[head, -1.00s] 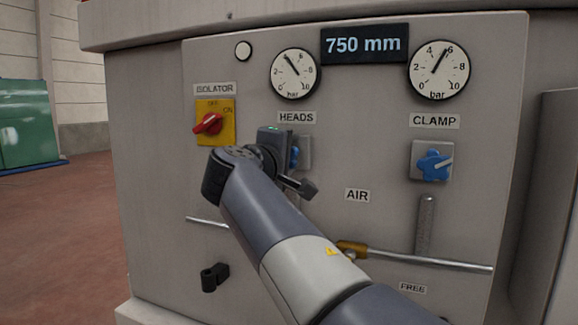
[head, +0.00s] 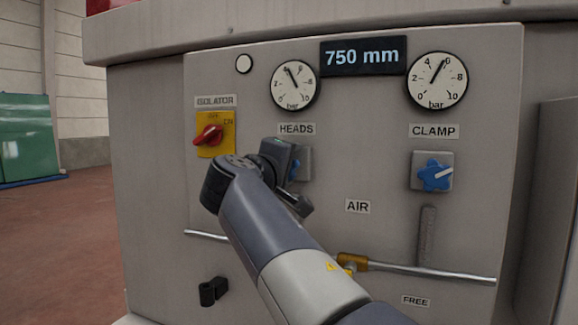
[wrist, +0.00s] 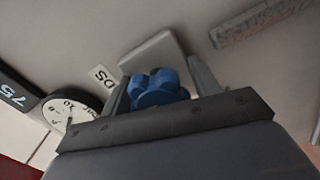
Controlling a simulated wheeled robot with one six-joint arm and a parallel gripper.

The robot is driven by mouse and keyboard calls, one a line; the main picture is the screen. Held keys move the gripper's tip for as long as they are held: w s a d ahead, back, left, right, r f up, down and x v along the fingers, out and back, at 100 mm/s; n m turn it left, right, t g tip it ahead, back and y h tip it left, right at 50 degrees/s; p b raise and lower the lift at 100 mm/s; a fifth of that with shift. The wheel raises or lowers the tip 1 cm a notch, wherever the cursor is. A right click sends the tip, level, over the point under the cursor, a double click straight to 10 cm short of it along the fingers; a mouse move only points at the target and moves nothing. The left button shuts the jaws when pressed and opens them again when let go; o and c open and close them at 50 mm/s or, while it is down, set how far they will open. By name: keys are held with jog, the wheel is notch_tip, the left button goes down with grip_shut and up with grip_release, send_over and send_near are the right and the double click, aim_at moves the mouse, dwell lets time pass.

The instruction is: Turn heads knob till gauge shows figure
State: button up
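The blue lobed heads knob (wrist: 158,90) sits between the two fingers of my gripper (wrist: 160,88) in the wrist view, with a finger close against each side. In the head view my gripper (head: 288,166) covers most of this knob (head: 295,170), below the HEADS label (head: 296,129). The heads gauge (head: 294,85) is above the label. Its needle points up and left, near the 4. The display (head: 363,56) reads 750 mm. Only part of the gauge (wrist: 70,108) and of the display (wrist: 18,90) shows in the wrist view.
The clamp gauge (head: 437,80) and its blue knob (head: 434,174) are at the right. The red isolator switch (head: 208,136) on a yellow plate is just left of my gripper.

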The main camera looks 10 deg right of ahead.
jog(key=shift+o, duration=1.1)
jog(key=shift+s+a, duration=0.1)
jog(key=v, duration=1)
jog(key=shift+s+a, duration=0.15)
jog(key=shift+s, duration=0.1)
jog(key=x, duration=1.1)
jog(key=shift+s+a, duration=0.1)
